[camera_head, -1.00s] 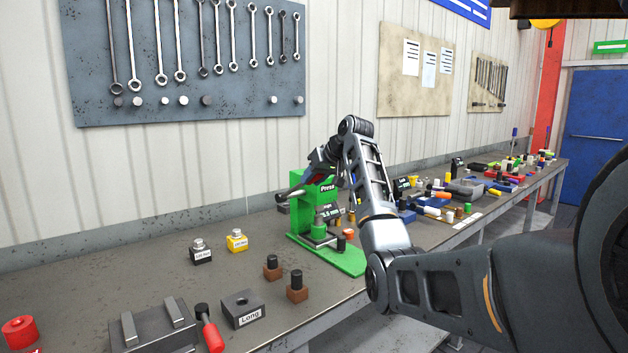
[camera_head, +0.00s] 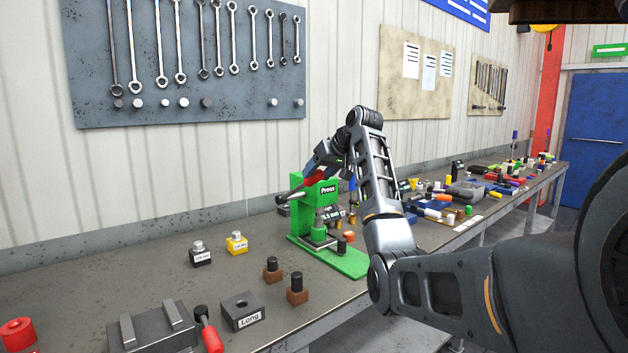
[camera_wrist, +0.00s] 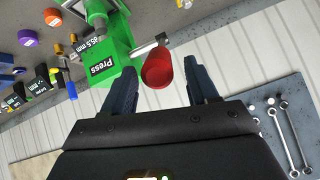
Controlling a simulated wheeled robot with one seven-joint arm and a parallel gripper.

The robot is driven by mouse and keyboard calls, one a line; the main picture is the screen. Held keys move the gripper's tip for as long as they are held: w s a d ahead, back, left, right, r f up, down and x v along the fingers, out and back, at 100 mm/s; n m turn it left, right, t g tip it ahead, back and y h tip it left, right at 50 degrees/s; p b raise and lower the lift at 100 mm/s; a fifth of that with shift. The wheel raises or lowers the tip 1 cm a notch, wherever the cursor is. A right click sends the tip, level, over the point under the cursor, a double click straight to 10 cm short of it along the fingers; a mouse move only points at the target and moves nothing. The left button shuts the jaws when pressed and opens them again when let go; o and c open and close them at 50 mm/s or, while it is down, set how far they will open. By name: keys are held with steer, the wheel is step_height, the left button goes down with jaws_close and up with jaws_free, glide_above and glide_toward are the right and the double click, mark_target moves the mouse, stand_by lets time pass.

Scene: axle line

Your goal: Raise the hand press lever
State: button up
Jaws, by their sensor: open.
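The green hand press (camera_head: 312,196) stands on the bench, and its "Press" label also shows in the wrist view (camera_wrist: 104,66). The lever's red grip (camera_wrist: 160,70) is on a short metal rod (camera_wrist: 150,48) beside the press body. The red grip also shows at the top of the press in the head view (camera_head: 317,177). My gripper (camera_wrist: 160,76) is open, with one dark blue finger on each side of the red grip. I see gaps on both sides, and cannot tell how deep the grip sits between the fingers. In the head view my wrist partly hides the press top.
Brown blocks with black pins (camera_head: 297,289), a "Long" block (camera_head: 243,310) and a yellow block (camera_head: 237,241) stand left of the press. Many small parts crowd the bench to the right. The wrench board (camera_head: 185,60) hangs on the wall behind.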

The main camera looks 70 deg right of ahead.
steer(key=shift+b+v, duration=0.35)
steer(key=shift+v, duration=1.85)
